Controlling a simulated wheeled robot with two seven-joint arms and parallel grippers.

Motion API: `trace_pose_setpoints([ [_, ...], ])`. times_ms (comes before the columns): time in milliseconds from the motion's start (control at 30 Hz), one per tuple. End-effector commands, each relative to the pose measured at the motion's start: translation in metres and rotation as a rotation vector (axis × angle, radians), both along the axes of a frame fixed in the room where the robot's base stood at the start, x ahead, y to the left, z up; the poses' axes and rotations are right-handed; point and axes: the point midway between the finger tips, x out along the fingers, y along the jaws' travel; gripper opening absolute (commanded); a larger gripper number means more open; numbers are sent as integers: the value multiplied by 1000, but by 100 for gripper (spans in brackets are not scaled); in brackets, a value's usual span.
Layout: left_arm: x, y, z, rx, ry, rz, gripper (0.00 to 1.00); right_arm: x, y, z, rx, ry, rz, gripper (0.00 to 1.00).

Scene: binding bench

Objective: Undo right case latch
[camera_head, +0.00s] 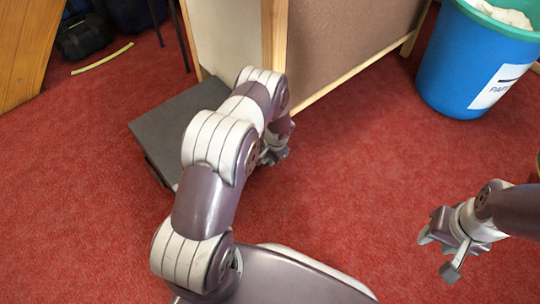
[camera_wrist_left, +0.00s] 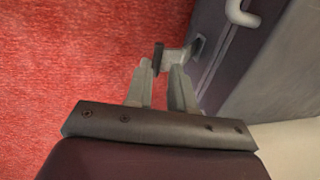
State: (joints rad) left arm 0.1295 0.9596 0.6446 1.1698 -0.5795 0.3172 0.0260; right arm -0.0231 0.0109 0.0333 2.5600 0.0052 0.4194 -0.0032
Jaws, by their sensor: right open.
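The case (camera_head: 190,110) is a dark grey, flat box on the red carpet, left of centre in the head view. Its dark side fills the upper right of the left wrist view (camera_wrist_left: 270,75). A small grey latch with a dark end (camera_wrist_left: 172,58) sticks out from that side. My left gripper (camera_head: 277,152) is at the case's right side. In the left wrist view its fingertips (camera_wrist_left: 162,68) are close together at the latch, with a narrow gap between them. I cannot tell whether they grip it. My right gripper (camera_head: 445,252) is open and empty, far right of the case.
A pale handle-like hook (camera_wrist_left: 242,13) is on the case. A wood-framed panel (camera_head: 345,40) stands just behind the case. A blue bin (camera_head: 450,65) stands at the upper right. A yellow strip (camera_head: 103,59) lies at the upper left. The carpet between my grippers is clear.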

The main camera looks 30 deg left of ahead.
Motion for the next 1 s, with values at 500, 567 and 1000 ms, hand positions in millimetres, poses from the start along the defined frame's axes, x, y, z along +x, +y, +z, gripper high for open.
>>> trace_pose_setpoints([
  [500,-9,-21,117,0,0,-1,23,0,0,75,0,0,0,43],
  [567,-9,-22,121,0,0,-1,23,0,0,76,0,0,0,43],
  [1000,-9,-23,122,0,0,0,23,0,0,75,0,0,0,43],
])
